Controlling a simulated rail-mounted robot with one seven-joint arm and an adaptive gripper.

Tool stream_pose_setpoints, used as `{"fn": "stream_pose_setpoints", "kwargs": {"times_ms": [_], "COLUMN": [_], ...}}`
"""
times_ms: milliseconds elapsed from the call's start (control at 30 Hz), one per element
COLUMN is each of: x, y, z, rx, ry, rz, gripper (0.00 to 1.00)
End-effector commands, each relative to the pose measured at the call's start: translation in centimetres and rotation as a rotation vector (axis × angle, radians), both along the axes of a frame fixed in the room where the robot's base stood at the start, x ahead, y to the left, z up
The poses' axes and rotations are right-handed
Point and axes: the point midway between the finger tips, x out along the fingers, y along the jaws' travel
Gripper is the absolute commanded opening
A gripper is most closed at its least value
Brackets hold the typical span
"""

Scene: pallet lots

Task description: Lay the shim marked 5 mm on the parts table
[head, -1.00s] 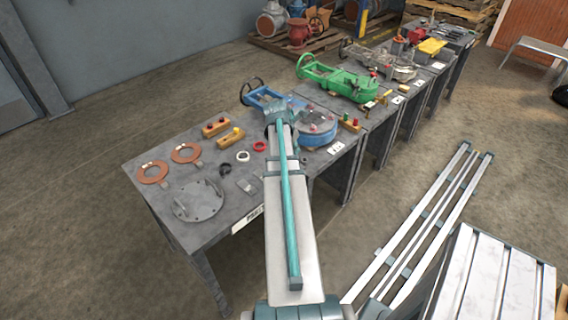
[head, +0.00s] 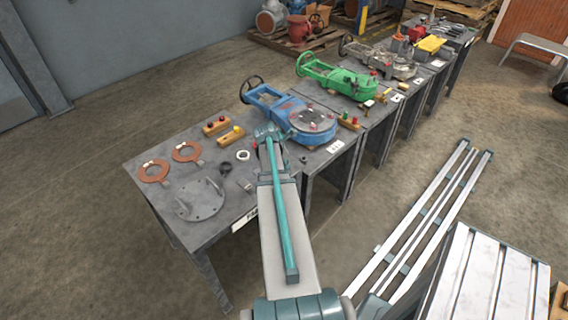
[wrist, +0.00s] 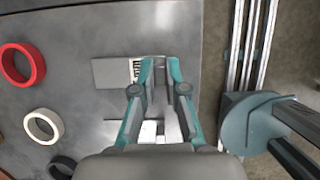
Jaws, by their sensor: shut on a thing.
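In the wrist view my gripper (wrist: 160,72) is low over the grey table (wrist: 110,25), close to its right edge. Its teal fingers are shut on a grey shim (wrist: 110,73), a flat plate with a label printed in dark marks beside the left fingertip. I cannot read the marking. A second flat grey plate (wrist: 118,128) with a white label lies partly hidden under the fingers. In the head view the near table (head: 215,140) has a white sign on its front edge, partly hidden by my arm. My arm hides the fingertips there.
A red ring (wrist: 22,63), a white ring (wrist: 43,126) and a black ring (wrist: 62,167) lie left of the gripper. More tables with valves stretch behind.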

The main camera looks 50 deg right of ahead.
Motion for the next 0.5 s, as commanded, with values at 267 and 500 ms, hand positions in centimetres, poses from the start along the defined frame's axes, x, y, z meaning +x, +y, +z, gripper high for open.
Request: {"fn": "stream_pose_setpoints", "kwargs": {"times_ms": [267, 500], "x": [-0.01, -0.02], "y": [-0.02, 0.00], "z": [-0.20, -0.19], "rx": [0.000, 0.000], "ry": [0.000, 0.000], "rz": [0.000, 0.000], "gripper": [0.25, 0.37]}}
